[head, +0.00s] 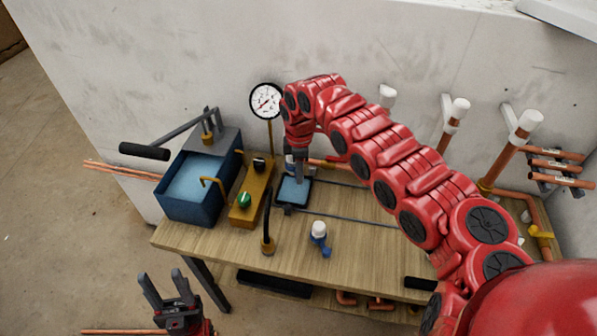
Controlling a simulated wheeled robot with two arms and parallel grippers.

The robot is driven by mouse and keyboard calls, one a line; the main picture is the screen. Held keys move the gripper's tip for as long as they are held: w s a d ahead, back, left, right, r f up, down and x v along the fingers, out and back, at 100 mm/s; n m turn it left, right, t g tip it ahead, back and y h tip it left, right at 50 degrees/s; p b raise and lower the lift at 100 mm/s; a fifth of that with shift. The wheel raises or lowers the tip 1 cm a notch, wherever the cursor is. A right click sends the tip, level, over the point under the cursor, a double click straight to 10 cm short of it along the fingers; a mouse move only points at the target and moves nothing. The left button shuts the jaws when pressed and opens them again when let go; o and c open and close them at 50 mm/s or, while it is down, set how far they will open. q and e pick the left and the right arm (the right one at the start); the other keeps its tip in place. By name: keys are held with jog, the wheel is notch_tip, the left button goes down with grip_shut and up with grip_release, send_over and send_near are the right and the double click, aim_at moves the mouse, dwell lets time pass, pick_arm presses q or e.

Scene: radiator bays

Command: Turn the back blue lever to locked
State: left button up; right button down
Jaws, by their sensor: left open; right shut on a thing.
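My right gripper (299,172) reaches down at the back of the workbench. It is shut on the back blue lever (289,161), of which only a small blue and white part shows beside the fingers. The gripper hides the rest, so I cannot tell which way the lever points. A front blue lever (325,248) with a white cap (319,228) stands nearer the front edge, its blue handle pointing to the front right. My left gripper (167,289) is open and empty, low in front of the bench at the left.
A blue water tank (181,212) with a black-handled pump stands at the left of the bench (240,248). Beside it are a yellow block (246,211) with a green knob, a round gauge (266,100) and a blue tray (291,194). Copper pipes (507,154) stand at the right.

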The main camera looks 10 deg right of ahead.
jog(key=c, duration=0.7)
grip_release()
jog(key=shift+o, duration=0.2)
notch_tip(320, 180, up, 18)
jog(key=shift+f+b, duration=0.25)
jog(key=shift+b, duration=0.1)
